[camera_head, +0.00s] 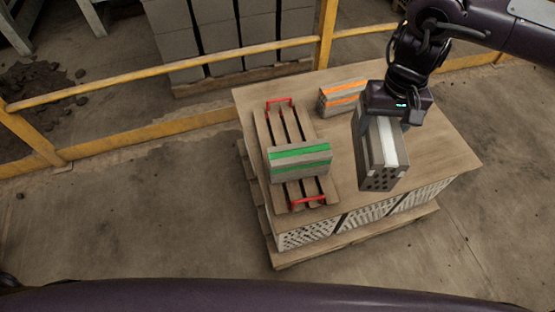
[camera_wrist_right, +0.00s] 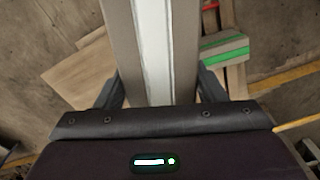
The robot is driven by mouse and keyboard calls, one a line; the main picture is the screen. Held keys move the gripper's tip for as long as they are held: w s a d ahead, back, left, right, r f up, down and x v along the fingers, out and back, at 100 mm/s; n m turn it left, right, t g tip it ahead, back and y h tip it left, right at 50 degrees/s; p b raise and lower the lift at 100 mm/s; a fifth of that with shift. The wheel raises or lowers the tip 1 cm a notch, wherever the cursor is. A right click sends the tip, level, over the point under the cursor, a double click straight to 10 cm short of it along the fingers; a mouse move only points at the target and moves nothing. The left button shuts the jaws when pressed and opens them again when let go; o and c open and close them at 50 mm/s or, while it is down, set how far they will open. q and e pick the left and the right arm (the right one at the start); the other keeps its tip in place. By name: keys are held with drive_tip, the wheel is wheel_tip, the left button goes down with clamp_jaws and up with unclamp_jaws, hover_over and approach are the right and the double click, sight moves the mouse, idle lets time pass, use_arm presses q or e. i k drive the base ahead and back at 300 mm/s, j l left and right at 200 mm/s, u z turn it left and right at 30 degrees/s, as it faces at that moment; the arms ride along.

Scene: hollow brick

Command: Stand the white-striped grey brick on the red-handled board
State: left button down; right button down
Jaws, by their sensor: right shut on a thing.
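The white-striped grey brick (camera_head: 382,155) is in my right gripper (camera_head: 390,118), which is shut on it. The brick hangs tilted over the right part of the table top, its holed end facing the camera. In the right wrist view the brick (camera_wrist_right: 165,50) fills the middle between the two fingers. The red-handled board (camera_head: 265,133) is slatted wood and lies on the left part of the table top. A green-striped grey brick (camera_head: 300,161) lies across the board. My left gripper is not in view.
An orange-striped grey brick (camera_head: 342,98) lies on the table top (camera_head: 440,150) between the board and my right gripper. The table top rests on holed bricks (camera_head: 310,234) on a pallet. A yellow railing (camera_head: 170,82) runs behind.

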sight(287, 134)
drive_tip(key=j+z, duration=0.2)
drive_tip(key=j, duration=1.15)
drive_tip(key=i+j, duration=0.2)
drive_tip(key=i, duration=0.25)
drive_tip(key=i+j+z, duration=0.15)
drive_tip(key=i, duration=0.25)
drive_tip(key=j, duration=0.1)
